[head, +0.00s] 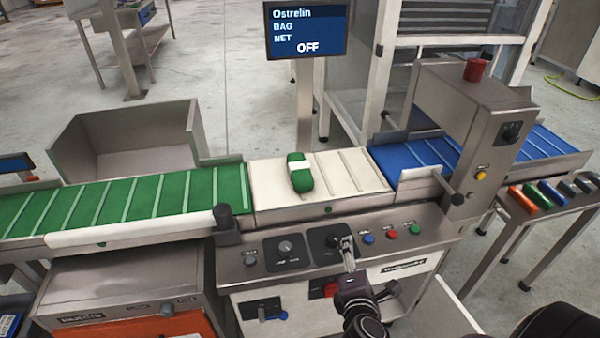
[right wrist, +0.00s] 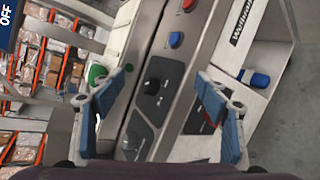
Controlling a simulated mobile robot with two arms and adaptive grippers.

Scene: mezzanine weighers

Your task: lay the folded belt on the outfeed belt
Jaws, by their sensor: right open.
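A green bundle with a white band (head: 300,173), which looks like the folded belt, lies on the cream middle belt (head: 349,176). To its left runs a green ribbed belt (head: 140,200), to its right a blue belt (head: 425,152); no label shows which is the outfeed. My right gripper (head: 346,243) is at the control panel in front of the cream belt, away from the bundle. In the right wrist view its blue-padded fingers (right wrist: 158,92) are apart, with a black knob (right wrist: 152,87) between them in the picture. Contact cannot be told. My left gripper is out of view.
A display (head: 306,30) reading "OFF" stands behind the cream belt. A steel bin (head: 125,135) is behind the green belt. A grey housing with a red beacon (head: 476,70) straddles the blue belt. A side table (head: 520,220) holds several coloured items.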

